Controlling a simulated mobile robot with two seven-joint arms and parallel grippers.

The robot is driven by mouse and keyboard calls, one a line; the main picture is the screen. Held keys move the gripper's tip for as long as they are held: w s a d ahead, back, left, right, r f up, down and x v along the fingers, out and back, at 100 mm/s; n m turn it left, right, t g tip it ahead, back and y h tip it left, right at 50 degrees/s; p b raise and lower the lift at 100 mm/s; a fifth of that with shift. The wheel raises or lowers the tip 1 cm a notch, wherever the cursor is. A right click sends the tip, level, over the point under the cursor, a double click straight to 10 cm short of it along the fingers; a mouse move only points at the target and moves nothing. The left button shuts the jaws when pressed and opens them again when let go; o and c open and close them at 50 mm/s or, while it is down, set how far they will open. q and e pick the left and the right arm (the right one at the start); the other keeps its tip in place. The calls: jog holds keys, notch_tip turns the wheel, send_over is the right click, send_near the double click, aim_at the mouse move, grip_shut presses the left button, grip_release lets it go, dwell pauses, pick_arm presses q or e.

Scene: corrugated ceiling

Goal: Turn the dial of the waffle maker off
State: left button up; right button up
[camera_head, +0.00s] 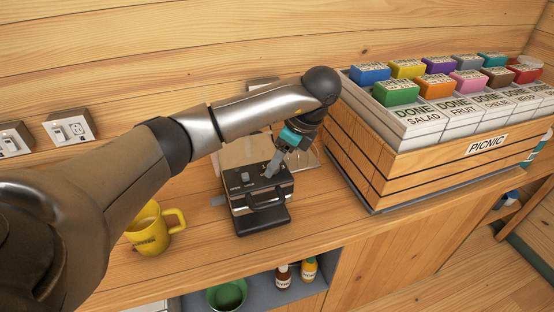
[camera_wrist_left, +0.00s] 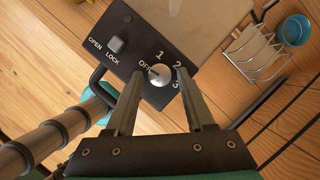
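The dark waffle maker (camera_head: 262,198) sits on the wooden counter, its handle toward the front edge. In the left wrist view its top panel (camera_wrist_left: 128,42) shows an OPEN/LOCK switch (camera_wrist_left: 116,44) and a silver round dial (camera_wrist_left: 160,76) with OFF, 1, 2 and 3 marked around it. I cannot tell for certain which mark the dial points to. My left gripper (camera_head: 273,166) is over the panel, pointing down. In the wrist view its fingers are apart, one on each side of the dial; contact is unclear. My right gripper is not in view.
A wooden picnic crate (camera_head: 365,165) with labelled boxes stands close on the right. A yellow mug (camera_head: 150,232) stands at the left. Wall switches (camera_head: 70,130) are behind. A wire rack (camera_wrist_left: 250,50) and a teal cup (camera_wrist_left: 294,30) show in the wrist view.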

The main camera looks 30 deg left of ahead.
pick_arm(q)
jog(key=shift+o, duration=0.7)
jog(key=shift+r, duration=0.2)
jog(key=p+v, duration=0.4)
jog(key=v, duration=1.1)
jog(key=shift+p, duration=0.3)
jog(key=shift+d+f, duration=0.15)
